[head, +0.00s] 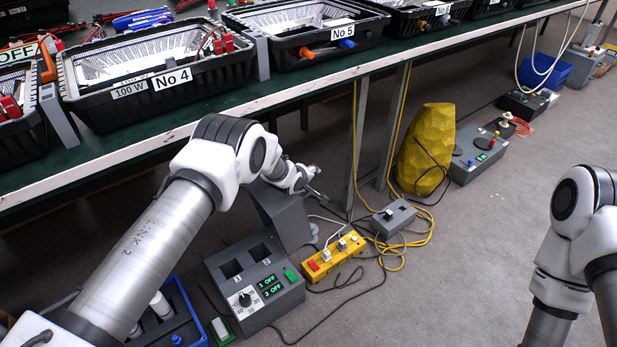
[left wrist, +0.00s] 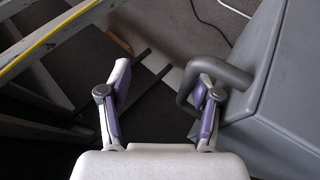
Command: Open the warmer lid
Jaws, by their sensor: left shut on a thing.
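The warmer (head: 254,285) is a grey box on the floor with two square wells marked 1 and 2, a dial, and a green display reading 1 OFF and 2 OFF. Its grey lid (head: 283,217) stands raised at the back edge, so both wells show. My left gripper (head: 312,188) is at the top of the lid. In the left wrist view, the lid (left wrist: 290,85) is at the right, and its grey bar handle (left wrist: 212,66) reaches in between my fingers, against the right finger. The right arm shows at the right, its gripper out of frame.
A yellow power strip (head: 333,257) and tangled cables lie right of the warmer. A blue crate (head: 190,310) with bottles stands left of it. The green bench (head: 190,130) with black housings overhangs behind, near my left arm. Open floor lies at the right.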

